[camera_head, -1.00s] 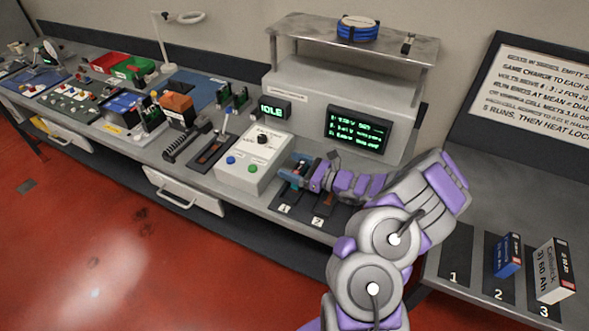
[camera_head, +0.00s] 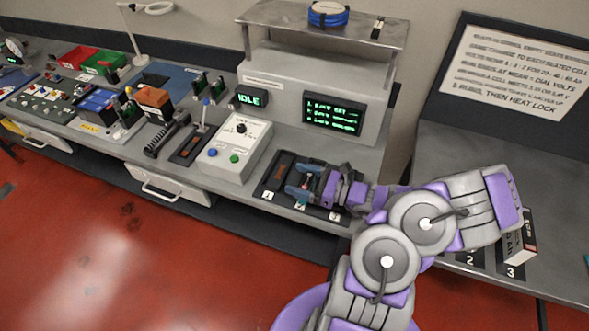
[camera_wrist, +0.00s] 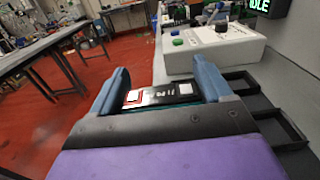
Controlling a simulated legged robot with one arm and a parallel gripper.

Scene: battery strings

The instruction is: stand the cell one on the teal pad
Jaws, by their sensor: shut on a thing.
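My gripper (camera_head: 297,180) is over the numbered bays at the front of the bench, around bay 2. In the wrist view its two blue fingers are shut on a dark cell (camera_wrist: 160,95) with two pale terminal patches, one edged in red. I cannot read a number on the cell; its lower part is hidden by the gripper. A teal sliver (camera_head: 586,262) shows at the right edge of the head view, on the right-hand table; only a corner of it is in view.
Bay 1 (camera_head: 275,176) looks empty. A grey control box (camera_head: 236,145) with a dial and buttons stands just left of the bays. Red floor lies in front.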

